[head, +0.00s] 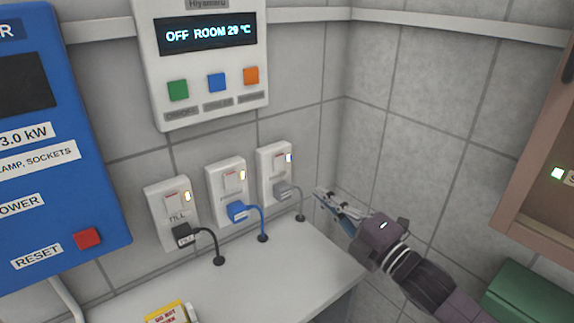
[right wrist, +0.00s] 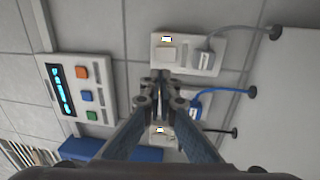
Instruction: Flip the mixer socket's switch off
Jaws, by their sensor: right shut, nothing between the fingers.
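Three white wall sockets, each with a rocker switch and a lit indicator, sit in a row. The left socket (head: 160,190) has a black plug and a label like "FILL". The middle socket (head: 217,170) has a blue plug. The right socket (head: 265,157) has a grey plug. I cannot read which one is the mixer's. My right gripper (head: 322,197) is shut and empty, to the right of the grey-plug socket and apart from it. In the right wrist view its fingertips (right wrist: 160,86) hide much of the middle socket; the grey-plug socket (right wrist: 172,66) shows above. My left gripper is out of view.
A white control panel (head: 205,105) reading "OFF ROOM 29 °C" hangs above the sockets. A blue box (head: 95,200) with a red button is at left. A white counter (head: 290,262) lies below, with cable holes. A brown cabinet (head: 535,215) stands at right.

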